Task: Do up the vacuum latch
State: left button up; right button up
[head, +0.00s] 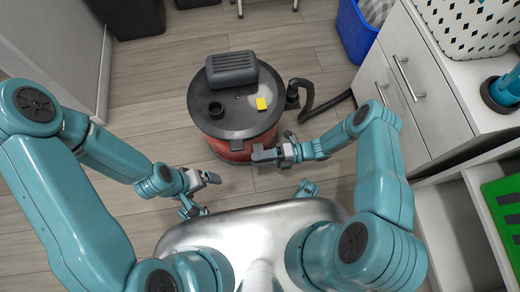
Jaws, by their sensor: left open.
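The vacuum (232,118) stands upright on the floor ahead of me. It has a round dark grey lid with a handle block on top and a red drum below.
A black hose (318,105) leaves the vacuum's right side. A yellow patch (261,104) is on the lid. A white drawer cabinet (405,85) stands at right, with a white basket (470,28) on it. A blue bin (355,32) stands behind. Floor left of the vacuum is clear.

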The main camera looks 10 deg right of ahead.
jog(key=d, duration=1.6)
jog(key=shift+s+d, duration=0.15)
